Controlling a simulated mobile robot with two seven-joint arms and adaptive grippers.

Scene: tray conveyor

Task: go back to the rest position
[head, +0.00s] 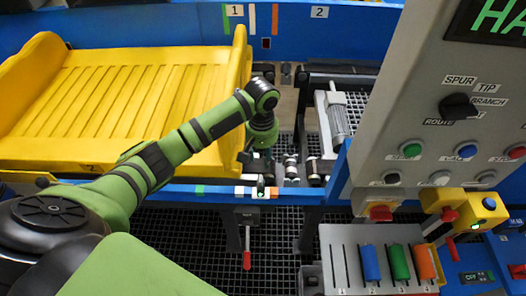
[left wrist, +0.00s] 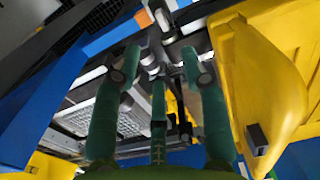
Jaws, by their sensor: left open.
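My left arm comes in from the left in the head view and bends down at its wrist. My left gripper (head: 260,172) is just right of the yellow tray's corner, over or close to the blue front rail; I cannot tell whether it touches. In the left wrist view its green fingers (left wrist: 160,60) are apart with nothing held between them. The yellow tray (head: 210,62) lies on the conveyor to the left of the gripper. My right gripper is not in view.
The blue front rail (head: 330,196) carries coloured marks. A lever with a red handle (head: 247,260) hangs below it. The control panel (head: 400,100) with a dial and buttons stands at right, above a slotted box (head: 340,262) with coloured cards. Dark grating lies below.

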